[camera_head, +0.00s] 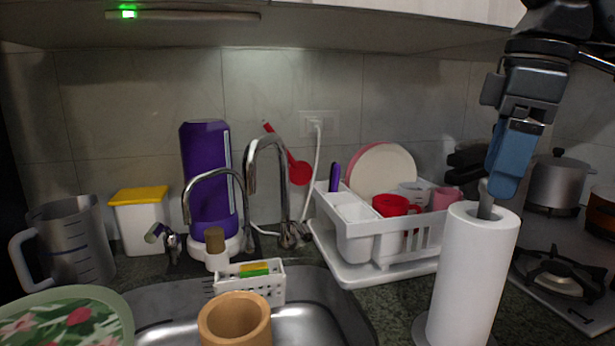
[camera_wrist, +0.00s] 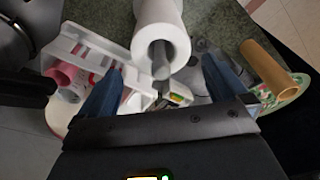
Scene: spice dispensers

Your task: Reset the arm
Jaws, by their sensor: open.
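My gripper (camera_head: 497,190) shows at the right in the head view, pointing down with its blue fingers at the top of the paper towel roll (camera_head: 468,285). In the wrist view my gripper (camera_wrist: 160,85) has its two blue fingers wide apart, with nothing held between them. The towel roll (camera_wrist: 158,22) is upright beyond the fingers, and the grey rod of its holder (camera_wrist: 160,60) shows in the gap between them. I cannot tell whether a finger touches the roll.
A white dish rack (camera_head: 375,240) with cups and plates stands left of the roll. A stove (camera_head: 560,275) with a pot (camera_head: 558,182) is at the right. The sink (camera_head: 315,300) has a tan cylinder (camera_head: 235,322) in front. A cabinet (camera_head: 400,22) hangs above.

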